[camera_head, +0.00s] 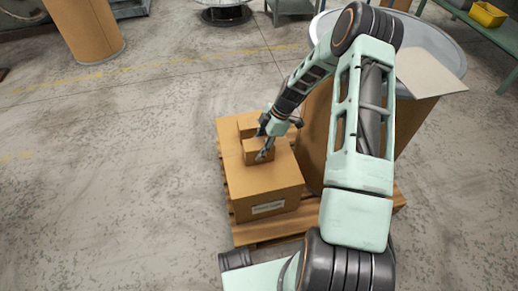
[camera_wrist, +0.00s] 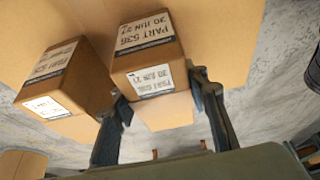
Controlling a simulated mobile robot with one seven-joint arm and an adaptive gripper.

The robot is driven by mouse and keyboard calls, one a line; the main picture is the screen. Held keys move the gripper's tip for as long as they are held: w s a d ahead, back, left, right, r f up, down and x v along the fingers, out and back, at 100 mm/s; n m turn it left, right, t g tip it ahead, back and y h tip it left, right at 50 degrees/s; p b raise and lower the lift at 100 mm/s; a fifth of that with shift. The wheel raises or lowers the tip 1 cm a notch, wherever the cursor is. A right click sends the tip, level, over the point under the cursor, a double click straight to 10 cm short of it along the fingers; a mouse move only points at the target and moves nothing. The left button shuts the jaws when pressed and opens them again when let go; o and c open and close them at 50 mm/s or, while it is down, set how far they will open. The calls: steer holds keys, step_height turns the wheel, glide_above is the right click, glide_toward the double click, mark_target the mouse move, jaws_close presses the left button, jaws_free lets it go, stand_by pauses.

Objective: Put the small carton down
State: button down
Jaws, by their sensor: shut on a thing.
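My gripper (camera_head: 264,149) is shut on a small carton (camera_wrist: 148,52) with white printed labels; one finger is at each side of it in the wrist view. In the head view this small carton (camera_head: 254,157) is at the top of a large carton (camera_head: 270,187); whether it touches that top is hard to tell. A second small labelled carton (camera_wrist: 72,78) is beside it at the left in the wrist view, and it shows just behind it in the head view (camera_head: 247,131). My fingers hide part of the held carton.
The large carton stands on a wooden pallet (camera_head: 262,232). A big brown drum (camera_head: 315,130) with a grey rim stands close at its right. Another brown drum (camera_head: 88,30) is at the far left. A green bench with a yellow bin (camera_head: 488,14) is at top right. Left floor is clear.

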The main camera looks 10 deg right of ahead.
steer(key=c, duration=1.1)
jaws_free()
steer(key=shift+c, duration=0.2)
steer(key=shift+r, duration=0.1)
steer(key=p+v, duration=0.2)
steer(key=v, duration=0.5)
steer(key=shift+d+r, duration=0.1)
steer(key=shift+r, duration=0.2)
